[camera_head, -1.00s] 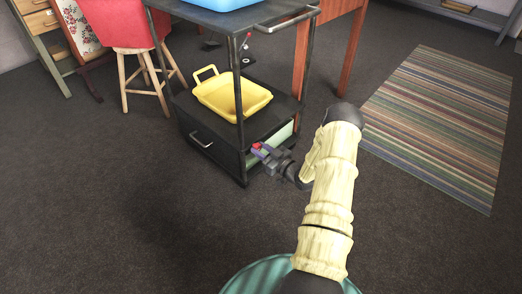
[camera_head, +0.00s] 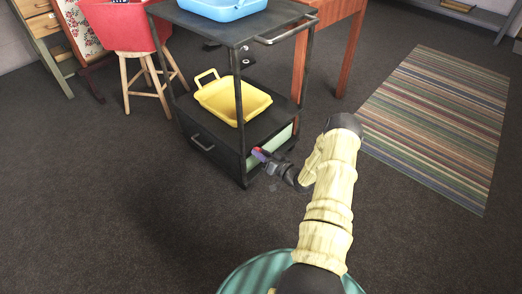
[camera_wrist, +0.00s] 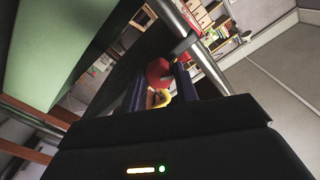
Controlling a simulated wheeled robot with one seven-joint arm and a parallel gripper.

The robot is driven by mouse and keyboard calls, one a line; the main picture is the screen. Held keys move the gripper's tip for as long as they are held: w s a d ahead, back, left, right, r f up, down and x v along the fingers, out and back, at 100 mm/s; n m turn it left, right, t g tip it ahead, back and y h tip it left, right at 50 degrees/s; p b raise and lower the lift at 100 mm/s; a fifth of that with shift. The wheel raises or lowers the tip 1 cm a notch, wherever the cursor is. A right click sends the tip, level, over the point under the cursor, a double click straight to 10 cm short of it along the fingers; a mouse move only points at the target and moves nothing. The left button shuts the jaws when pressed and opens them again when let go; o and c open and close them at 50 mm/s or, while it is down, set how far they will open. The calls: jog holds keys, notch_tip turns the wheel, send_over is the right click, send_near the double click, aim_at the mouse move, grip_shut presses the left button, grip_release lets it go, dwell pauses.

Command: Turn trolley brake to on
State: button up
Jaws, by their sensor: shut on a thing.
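The trolley (camera_head: 208,130) is a black cart with an upper shelf, a lower shelf and a drawer with a silver handle. A small red part, seemingly the brake (camera_head: 257,152), is low on its right side near the front corner post. In the wrist view the red brake knob (camera_wrist: 158,71) lies between the dark blue fingers. My gripper (camera_head: 262,154) is at that corner and shut on the red knob; its fingertips also show in the wrist view (camera_wrist: 160,88). The brake's exact angle and any on or off mark cannot be made out.
A yellow basket (camera_head: 217,106) stands on the lower shelf and a blue basket (camera_head: 232,14) on the upper shelf. A stool (camera_head: 152,80) with a red basket (camera_head: 122,30) is at the left. A striped rug (camera_head: 435,120) lies at the right. The floor in front is clear.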

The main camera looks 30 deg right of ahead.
jog(key=m, duration=1.5)
jog(key=m+p, duration=0.1)
jog(key=m, duration=1.3)
jog(key=shift+f+m, duration=0.2)
jog(key=shift+m, duration=0.2)
jog(key=o, duration=1)
jog(key=shift+s+r, duration=0.1)
jog(key=shift+s, duration=0.05)
